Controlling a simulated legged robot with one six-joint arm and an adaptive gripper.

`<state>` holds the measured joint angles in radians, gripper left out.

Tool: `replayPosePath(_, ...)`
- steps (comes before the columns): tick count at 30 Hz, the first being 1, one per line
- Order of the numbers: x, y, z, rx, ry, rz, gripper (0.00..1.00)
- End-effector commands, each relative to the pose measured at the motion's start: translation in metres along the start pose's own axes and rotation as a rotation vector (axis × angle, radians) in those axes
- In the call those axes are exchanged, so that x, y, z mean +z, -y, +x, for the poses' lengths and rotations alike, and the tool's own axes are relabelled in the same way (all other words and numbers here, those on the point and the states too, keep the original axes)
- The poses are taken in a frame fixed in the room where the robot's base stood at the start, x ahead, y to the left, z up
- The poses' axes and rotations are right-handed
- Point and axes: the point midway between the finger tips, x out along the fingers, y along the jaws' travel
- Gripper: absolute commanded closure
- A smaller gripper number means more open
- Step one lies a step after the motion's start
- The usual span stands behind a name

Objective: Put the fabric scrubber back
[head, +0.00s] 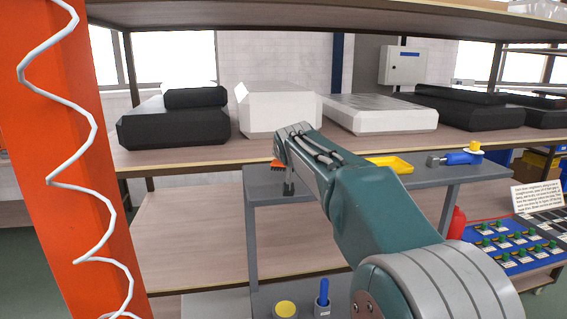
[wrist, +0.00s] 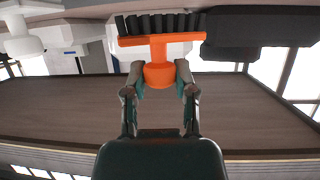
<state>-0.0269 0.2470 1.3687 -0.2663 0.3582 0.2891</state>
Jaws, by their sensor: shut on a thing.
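The fabric scrubber (wrist: 163,49) has an orange body and a row of dark bristles. In the wrist view, my gripper (wrist: 160,80) is shut on its round orange handle, with one finger on each side. In the head view, only a small orange bit of the scrubber (head: 279,163) shows at the far end of my arm. It is by the left end of the grey cart (head: 262,186), in front of the wooden shelf (head: 190,158). My gripper is mostly hidden behind my arm there. I cannot tell whether the scrubber touches anything else.
A yellow tray (head: 390,164) and a blue tool (head: 458,158) lie on the cart top. Black (head: 172,122) and white boxes (head: 278,108) line the shelf behind. An orange post (head: 60,180) with a coiled white cable stands at the left. A blue board (head: 510,245) is at the right.

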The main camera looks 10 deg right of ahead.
Motion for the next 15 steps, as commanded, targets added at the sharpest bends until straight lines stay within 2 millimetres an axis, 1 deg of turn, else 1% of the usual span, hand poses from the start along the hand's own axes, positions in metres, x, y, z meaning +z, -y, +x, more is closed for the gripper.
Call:
replayPosePath(1,0.011,0.0,0.004,0.002,0.005,-0.003,1.0)
replayPosePath(5,0.025,0.0,0.009,0.001,0.003,-0.001,1.0)
replayPosePath(15,0.028,0.0,0.01,0.0,0.002,-0.002,1.0)
